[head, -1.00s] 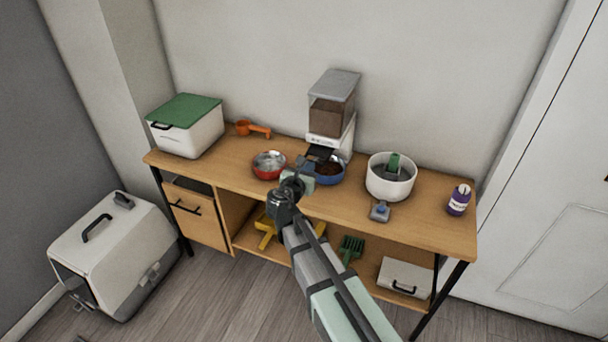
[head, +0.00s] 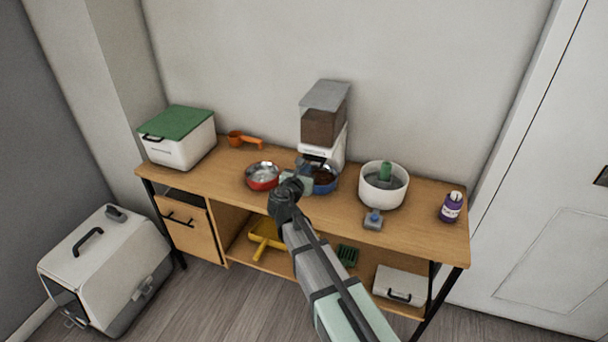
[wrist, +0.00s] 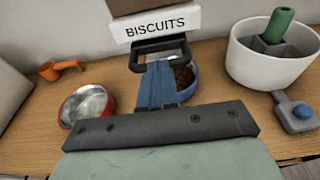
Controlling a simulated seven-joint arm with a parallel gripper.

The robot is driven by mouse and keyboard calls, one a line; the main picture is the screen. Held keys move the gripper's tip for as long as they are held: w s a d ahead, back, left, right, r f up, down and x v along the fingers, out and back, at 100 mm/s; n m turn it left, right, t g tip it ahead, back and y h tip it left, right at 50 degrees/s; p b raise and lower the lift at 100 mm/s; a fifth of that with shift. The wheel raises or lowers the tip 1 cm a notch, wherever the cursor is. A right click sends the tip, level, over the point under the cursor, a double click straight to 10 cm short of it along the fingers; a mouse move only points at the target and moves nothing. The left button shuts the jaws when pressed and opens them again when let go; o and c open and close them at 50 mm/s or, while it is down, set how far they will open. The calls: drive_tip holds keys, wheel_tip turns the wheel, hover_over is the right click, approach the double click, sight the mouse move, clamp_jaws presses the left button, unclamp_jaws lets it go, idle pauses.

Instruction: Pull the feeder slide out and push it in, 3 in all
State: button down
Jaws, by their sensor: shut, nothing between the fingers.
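The feeder (head: 324,128) stands at the back of the table, with a clear hopper of brown biscuits and a white "BISCUITS" label (wrist: 157,24). The black loop handle of the feeder slide (wrist: 160,44) shows just below the label in the wrist view. Only a short dark piece of it shows in the head view. My gripper (wrist: 157,66) is shut and empty, its blue fingers pointing at the front bar of the handle. I cannot tell whether they touch it. A blue bowl (head: 327,187) with brown biscuits is below, partly hidden by my gripper.
A red-rimmed metal bowl (head: 262,177) is left of my gripper. A white pot (head: 381,194) with a green-handled thing inside and a grey-blue tool (head: 373,219) are right. An orange scoop (head: 244,139) and a green-lidded box (head: 178,135) stand further left.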

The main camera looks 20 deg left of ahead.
drive_tip(key=shift+w+r, duration=0.1)
drive_tip(key=shift+w, duration=0.25)
drive_tip(key=s+r, duration=0.2)
drive_tip(key=s, duration=1.2)
drive_tip(key=shift+s+r, duration=0.2)
drive_tip(key=shift+r, duration=0.05)
